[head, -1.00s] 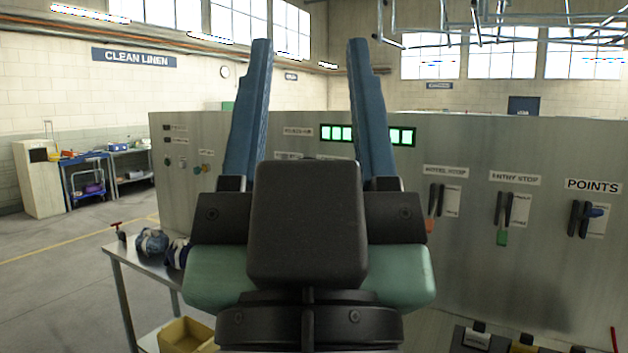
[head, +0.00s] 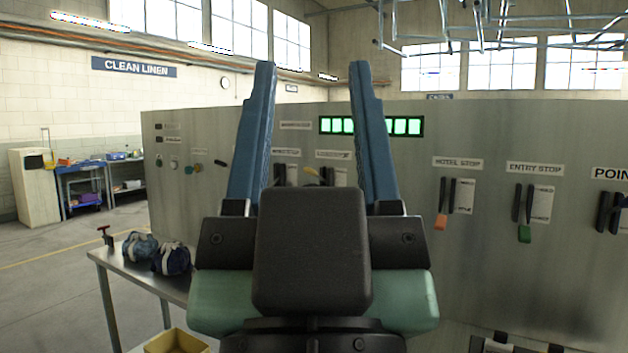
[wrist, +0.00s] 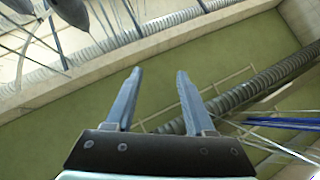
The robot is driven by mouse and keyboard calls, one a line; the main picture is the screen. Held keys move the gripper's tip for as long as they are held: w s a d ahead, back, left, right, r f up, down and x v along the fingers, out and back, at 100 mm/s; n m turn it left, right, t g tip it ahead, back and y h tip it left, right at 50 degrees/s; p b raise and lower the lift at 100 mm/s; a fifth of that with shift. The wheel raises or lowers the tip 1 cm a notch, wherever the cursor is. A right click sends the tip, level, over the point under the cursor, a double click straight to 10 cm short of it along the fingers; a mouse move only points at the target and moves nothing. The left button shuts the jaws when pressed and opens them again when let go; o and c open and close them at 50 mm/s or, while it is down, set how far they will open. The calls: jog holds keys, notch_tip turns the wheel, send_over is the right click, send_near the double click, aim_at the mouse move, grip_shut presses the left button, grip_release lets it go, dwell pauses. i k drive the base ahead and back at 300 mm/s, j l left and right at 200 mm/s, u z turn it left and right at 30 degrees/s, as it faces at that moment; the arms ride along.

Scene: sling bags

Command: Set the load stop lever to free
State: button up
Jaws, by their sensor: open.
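My gripper (head: 311,66) is open and empty in the head view, its two blue fingers pointing up in front of the grey control panel (head: 480,270). To the right are the hotel stop lever (head: 442,208), with an orange end, and the entry stop lever (head: 523,215), with a green end. In the wrist view my gripper (wrist: 158,71) touches nothing.
A row of green lights (head: 407,126) is on the panel. The points lever (head: 607,212) is at the right edge. A metal table (head: 125,265) with bags (head: 171,256) stands left, near a yellow bin (head: 175,343). Metal rails (head: 490,30) hang overhead. Floor at left is open.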

aim_at(309, 171)
jog(key=i+l+z, duration=0.2)
jog(key=i, duration=0.95)
jog(key=i+l+z, duration=0.15)
jog(key=i, duration=1)
